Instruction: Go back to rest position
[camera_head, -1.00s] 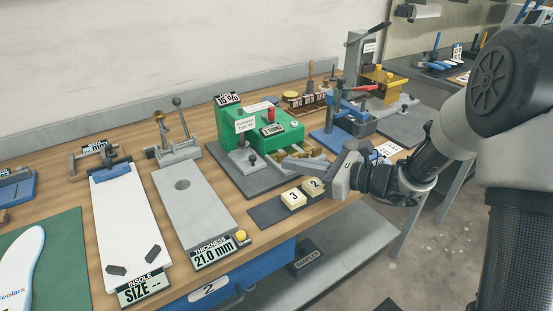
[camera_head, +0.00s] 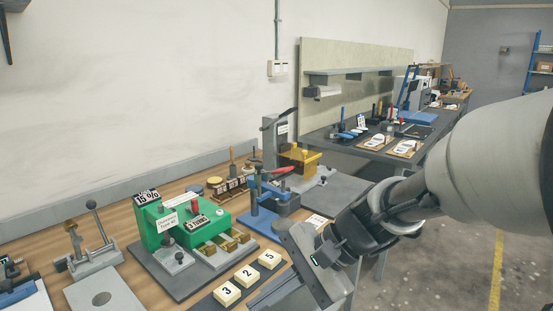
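My gripper (camera_head: 268,297) hangs at the lower middle of the view, over the front edge of the wooden bench. Its grey fingers point down and left. They look close together, but the gap between them cannot be made out at this angle. I see nothing held in it. The cream blocks numbered 3 (camera_head: 227,293), 2 (camera_head: 248,275) and 5 (camera_head: 269,259) stand in a row on a dark mat just left of the gripper, apart from it. My arm reaches in from the right.
A green tester (camera_head: 185,225) stands left of the blocks. A blue fixture with a red lever (camera_head: 273,195) and a yellow-topped press (camera_head: 298,158) stand behind the gripper. A second grey bench (camera_head: 350,147) lies further back. Open floor (camera_head: 450,255) shows at the right.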

